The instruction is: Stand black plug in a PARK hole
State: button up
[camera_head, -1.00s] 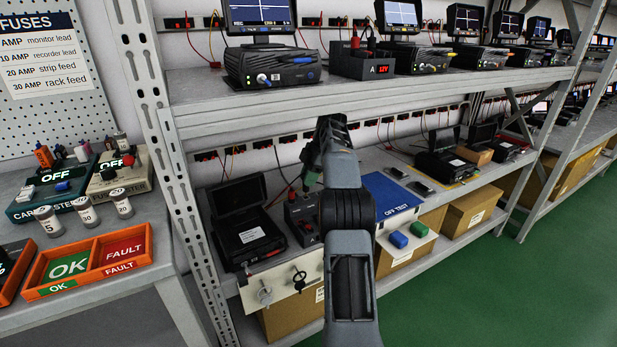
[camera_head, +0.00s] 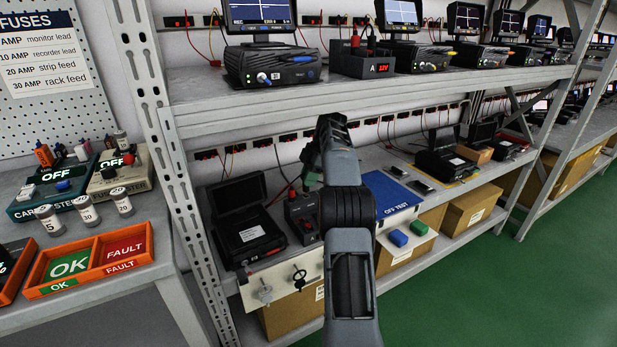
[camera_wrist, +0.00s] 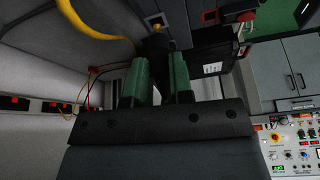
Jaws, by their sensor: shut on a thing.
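My gripper (camera_head: 310,172) has green fingers and hangs over the lower shelf, above and behind a dark supply box (camera_head: 303,215) marked A. In the wrist view, my gripper (camera_wrist: 158,85) has its two fingers closed around a dark thing, apparently the black plug (camera_wrist: 157,46). The plug is dim there and its lower end is hard to make out. My arm hides it in the head view. A red plug (camera_head: 291,192) stands in the box's top at the left. No PARK label or hole can be read; my arm covers the box's right side.
An open black case (camera_head: 245,225) lies left of the box. A blue OFF TEST mat (camera_head: 388,192) is to its right. The upper shelf (camera_head: 270,93) runs above my gripper. A rack post (camera_head: 165,150) stands left. A yellow cable (camera_wrist: 82,20) crosses the wrist view.

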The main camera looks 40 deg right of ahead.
jog(key=shift+f, duration=1)
dwell(1.4)
jog(key=o, duration=1.2)
jog(key=shift+o, duration=0.2)
jog(key=shift+r+p, duration=2.75)
jog(key=shift+p, duration=0.15)
